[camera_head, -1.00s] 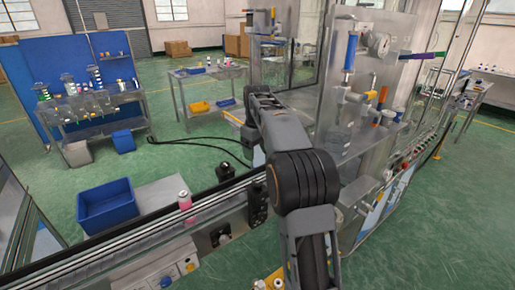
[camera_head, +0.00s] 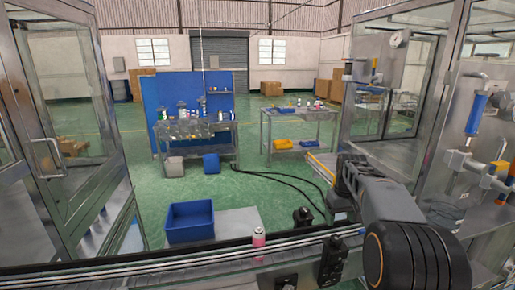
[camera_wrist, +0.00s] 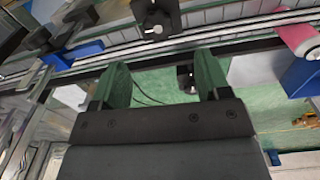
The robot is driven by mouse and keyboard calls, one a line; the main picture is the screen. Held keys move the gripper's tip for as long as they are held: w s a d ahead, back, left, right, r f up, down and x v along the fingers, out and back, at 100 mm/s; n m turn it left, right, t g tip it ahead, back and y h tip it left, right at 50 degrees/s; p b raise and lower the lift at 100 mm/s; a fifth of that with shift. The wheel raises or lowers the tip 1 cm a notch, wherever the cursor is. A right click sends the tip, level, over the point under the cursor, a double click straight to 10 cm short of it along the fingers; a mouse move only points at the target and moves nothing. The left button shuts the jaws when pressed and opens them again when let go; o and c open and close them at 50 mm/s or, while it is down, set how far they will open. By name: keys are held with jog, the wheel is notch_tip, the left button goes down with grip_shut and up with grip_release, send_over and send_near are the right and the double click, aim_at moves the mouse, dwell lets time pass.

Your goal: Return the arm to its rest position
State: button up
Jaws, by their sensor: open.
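My gripper (camera_wrist: 162,82) shows in the wrist view with its two fingers apart and nothing between them. Below and beyond the fingers lie the conveyor rails and the green floor. In the head view my arm reaches forward from the lower right, over the near conveyor. My fingertips cannot be made out there. A pink can with a pale top (camera_head: 258,238) stands on the conveyor, left of my arm. In the wrist view the pink can (camera_wrist: 297,36) is at the upper right, apart from my fingers.
The conveyor (camera_head: 190,266) crosses the front, with black sensor blocks (camera_head: 332,262) beside my arm. A blue bin (camera_head: 190,222) sits behind it. A glass-walled machine (camera_head: 480,130) stands close on the right, and a metal-framed door (camera_head: 75,150) on the left. Open floor lies beyond.

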jog(key=s+a+t, duration=0.1)
jog(key=s+a, duration=0.2)
jog(key=s, duration=0.5)
jog(key=s+a+f+m+t, duration=0.1)
jog(key=s+a, duration=0.3)
jog(key=s, duration=0.4)
jog(key=s+a+t, duration=0.2)
jog(key=s+a, duration=0.2)
jog(key=s, duration=0.4)
jog(key=shift+s+f, duration=0.25)
jog(key=shift+s, duration=0.05)
jog(key=shift+c, duration=0.4)
